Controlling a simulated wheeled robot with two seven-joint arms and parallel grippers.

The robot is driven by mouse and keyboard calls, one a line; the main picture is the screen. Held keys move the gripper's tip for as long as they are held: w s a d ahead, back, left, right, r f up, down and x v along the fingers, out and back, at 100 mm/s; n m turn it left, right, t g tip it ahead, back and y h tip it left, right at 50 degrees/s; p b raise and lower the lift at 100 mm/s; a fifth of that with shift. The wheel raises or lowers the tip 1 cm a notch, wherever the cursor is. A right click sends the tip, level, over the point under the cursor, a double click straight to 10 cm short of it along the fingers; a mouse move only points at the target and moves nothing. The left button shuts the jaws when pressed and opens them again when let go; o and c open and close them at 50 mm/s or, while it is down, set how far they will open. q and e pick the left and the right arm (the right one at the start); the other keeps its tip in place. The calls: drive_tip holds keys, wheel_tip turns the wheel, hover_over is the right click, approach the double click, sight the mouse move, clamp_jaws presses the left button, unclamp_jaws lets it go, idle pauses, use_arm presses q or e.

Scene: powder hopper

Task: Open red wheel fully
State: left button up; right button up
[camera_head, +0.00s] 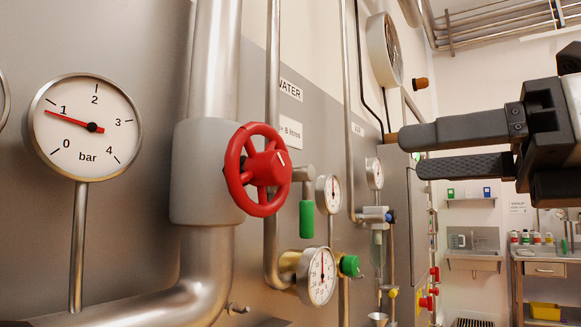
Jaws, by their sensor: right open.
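The red wheel (258,169) is a spoked handwheel on the front of a grey valve body (199,170) on a thick vertical pipe. A small white mark shows at the upper right of its hub. My right gripper (402,153) comes in from the right edge with its two dark fingers pointing left. Its fingers are apart and nothing is between them. It is to the right of the wheel in the picture and does not touch it. My left gripper is not in view.
A large gauge (84,128) at the left has its needle near 1 bar. Smaller gauges, thin pipes, a green handle (306,219) and a green knob (349,265) are right of the wheel. A sink (473,240) and side table (545,268) stand at the back right.

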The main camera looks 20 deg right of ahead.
sight(284, 168)
drive_tip(key=p+x, duration=0.4)
drive_tip(key=x, duration=1)
drive_tip(key=shift+w+a+r, duration=0.15)
drive_tip(key=shift+a, duration=0.05)
drive_tip(key=shift+w+a, duration=0.35)
drive_tip(key=shift+w, duration=0.15)
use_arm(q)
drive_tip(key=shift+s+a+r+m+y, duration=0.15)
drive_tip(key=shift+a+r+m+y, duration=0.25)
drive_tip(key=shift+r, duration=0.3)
use_arm(e)
drive_tip(key=c, duration=1)
